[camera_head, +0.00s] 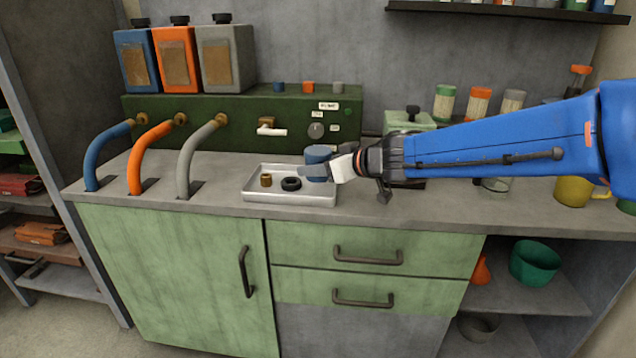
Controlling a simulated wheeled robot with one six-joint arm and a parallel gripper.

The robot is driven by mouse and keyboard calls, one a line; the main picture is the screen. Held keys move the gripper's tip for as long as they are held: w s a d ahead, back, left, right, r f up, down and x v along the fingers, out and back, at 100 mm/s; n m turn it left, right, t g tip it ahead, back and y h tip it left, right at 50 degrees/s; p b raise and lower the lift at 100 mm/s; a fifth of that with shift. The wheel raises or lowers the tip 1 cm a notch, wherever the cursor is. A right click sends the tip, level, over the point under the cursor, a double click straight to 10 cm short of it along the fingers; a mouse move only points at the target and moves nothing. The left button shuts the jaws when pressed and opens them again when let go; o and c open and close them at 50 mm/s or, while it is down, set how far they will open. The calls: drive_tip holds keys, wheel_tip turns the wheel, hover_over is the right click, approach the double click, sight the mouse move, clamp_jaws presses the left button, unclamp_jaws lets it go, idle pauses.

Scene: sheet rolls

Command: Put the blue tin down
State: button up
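The blue tin (318,155) is upright at the right end of the shallow metal tray (290,200) on the worktop. My gripper (322,172) reaches in from the right, with its fingers around the tin's side, and looks shut on it. The fingers hide part of the tin's middle. The tin's bottom is over or in the tray; I cannot tell whether it touches the tray floor. A small brass fitting (266,180) and a black ring (291,184) lie in the tray to the left of the tin.
Blue, orange and grey hoses (186,160) curve down at the left. A pale green box (410,120) and several jars stand behind my arm. A yellow cup (573,190) is at the right.

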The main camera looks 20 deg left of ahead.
sight(320, 194)
drive_tip(key=shift+f, duration=2.35)
drive_tip(key=shift+f, duration=0.15)
drive_tip(key=o, duration=1.2)
drive_tip(key=shift+f, duration=0.1)
drive_tip(key=shift+s, duration=0.1)
drive_tip(key=shift+d+r, duration=0.25)
drive_tip(key=shift+r, duration=0.05)
drive_tip(key=v, duration=1.1)
drive_tip(key=shift+s+d, duration=0.15)
